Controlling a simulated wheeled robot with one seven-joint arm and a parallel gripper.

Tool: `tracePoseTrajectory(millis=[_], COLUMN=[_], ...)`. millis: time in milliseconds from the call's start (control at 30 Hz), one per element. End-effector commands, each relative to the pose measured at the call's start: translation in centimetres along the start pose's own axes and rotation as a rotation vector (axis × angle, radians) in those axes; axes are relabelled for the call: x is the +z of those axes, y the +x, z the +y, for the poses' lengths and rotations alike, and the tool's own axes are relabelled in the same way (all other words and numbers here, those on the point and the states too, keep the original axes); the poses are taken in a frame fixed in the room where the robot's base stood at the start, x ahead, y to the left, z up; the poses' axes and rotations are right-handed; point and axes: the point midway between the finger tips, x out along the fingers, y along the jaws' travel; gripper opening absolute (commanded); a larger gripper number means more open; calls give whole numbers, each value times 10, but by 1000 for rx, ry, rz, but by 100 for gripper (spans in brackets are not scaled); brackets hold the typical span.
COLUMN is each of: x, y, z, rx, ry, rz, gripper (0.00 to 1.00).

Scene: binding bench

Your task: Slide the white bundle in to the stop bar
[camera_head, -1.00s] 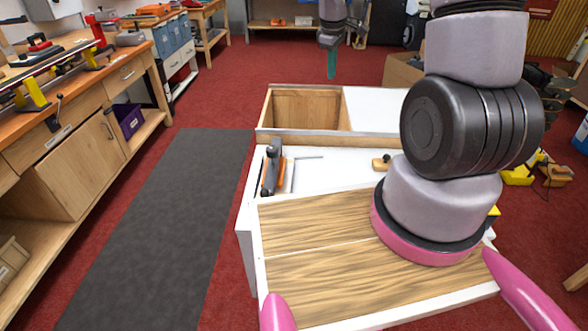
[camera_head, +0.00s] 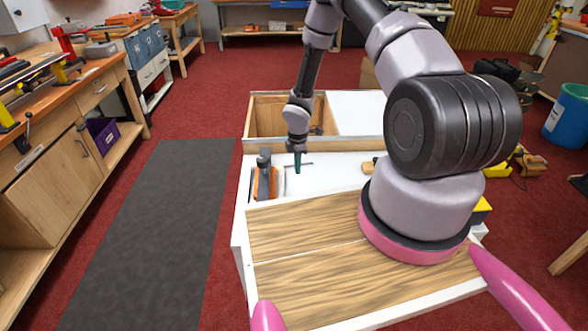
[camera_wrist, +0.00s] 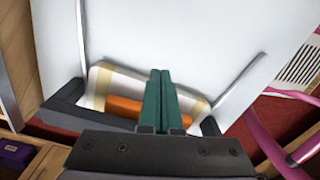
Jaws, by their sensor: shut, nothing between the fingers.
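My gripper (camera_head: 297,164) is shut and empty. Its teal fingers point down over the white bench top (camera_head: 335,176), close to a thin dark bar (camera_head: 305,164). In the wrist view the closed fingers (camera_wrist: 161,88) stand before a pale, tan-edged object (camera_wrist: 103,80) with an orange strip (camera_wrist: 132,108). I cannot tell whether this pale object is the white bundle. White on white, no bundle stands out clearly in the head view. Contact between the fingertips and anything cannot be made out.
A dark-handled orange tool (camera_head: 264,182) stands left of the fingers. Wooden boards (camera_head: 330,270) cover the bench's near part. An open wooden compartment (camera_head: 268,115) lies behind. A workbench (camera_head: 60,125) lines the left, with a dark mat (camera_head: 150,240) between.

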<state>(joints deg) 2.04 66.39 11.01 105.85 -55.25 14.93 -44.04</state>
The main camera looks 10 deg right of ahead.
Motion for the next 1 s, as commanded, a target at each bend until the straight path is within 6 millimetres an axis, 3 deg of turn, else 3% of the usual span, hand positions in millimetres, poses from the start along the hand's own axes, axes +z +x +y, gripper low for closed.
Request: tracePoseTrajectory(millis=[200, 367, 600, 1000], x=[-1, -3, -35, -41], y=[50, 79, 75, 74], z=[-2, -1, 0, 0], rx=[-4, -1, -1, 0], ry=[-1, -2, 0, 1], rz=[0, 0, 0, 0], gripper=[0, 0, 0, 0])
